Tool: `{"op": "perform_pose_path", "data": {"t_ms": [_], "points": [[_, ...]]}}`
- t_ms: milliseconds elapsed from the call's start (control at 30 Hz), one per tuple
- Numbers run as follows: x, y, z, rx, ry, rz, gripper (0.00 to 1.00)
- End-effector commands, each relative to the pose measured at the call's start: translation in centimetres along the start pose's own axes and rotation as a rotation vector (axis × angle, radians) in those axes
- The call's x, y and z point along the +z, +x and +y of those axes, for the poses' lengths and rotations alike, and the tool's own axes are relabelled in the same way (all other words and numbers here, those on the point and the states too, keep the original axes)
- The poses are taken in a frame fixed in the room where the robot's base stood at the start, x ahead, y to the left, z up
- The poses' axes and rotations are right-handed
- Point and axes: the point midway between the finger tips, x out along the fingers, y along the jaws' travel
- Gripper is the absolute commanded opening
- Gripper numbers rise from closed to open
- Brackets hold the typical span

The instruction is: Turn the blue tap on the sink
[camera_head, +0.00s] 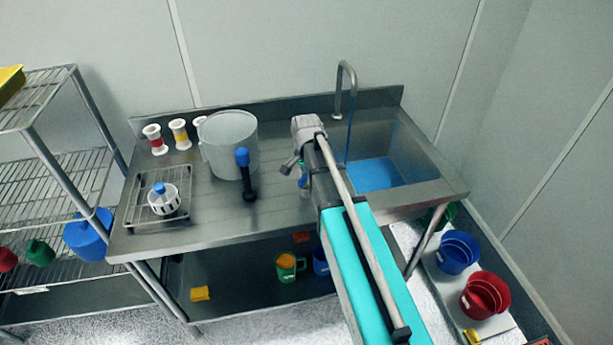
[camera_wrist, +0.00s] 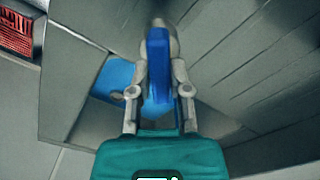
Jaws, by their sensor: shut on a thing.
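The sink (camera_head: 405,187) is at the right of the steel counter, with a tall curved spout (camera_head: 347,72) behind it. A thin blue line runs down from below the spout, and a blue patch (camera_head: 375,174) lies in the basin. In the wrist view, my gripper (camera_wrist: 161,72) is shut on the upright blue tap handle (camera_wrist: 158,60), with one finger on each side. A grey knob-like end shows beyond the handle. In the head view, my arm covers most of the gripper and hides the tap handle.
A wire shelf (camera_head: 60,170) is at the left.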

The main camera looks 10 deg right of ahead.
Motion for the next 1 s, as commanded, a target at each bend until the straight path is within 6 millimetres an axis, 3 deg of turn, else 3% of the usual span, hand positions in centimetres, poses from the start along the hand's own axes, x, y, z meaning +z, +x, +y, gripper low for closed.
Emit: {"op": "perform_pose_path", "data": {"t_ms": [533, 567, 733, 1000], "points": [[0.06, 0.02, 0.02, 0.001, 0.037, -0.001, 0.00], [0.06, 0.02, 0.02, 0.001, 0.037, -0.001, 0.28], [0.05, 0.01, 0.00, 0.001, 0.037, 0.000, 0.59], [0.05, 0.01, -0.02, 0.000, 0.036, 0.000, 0.59]]}}
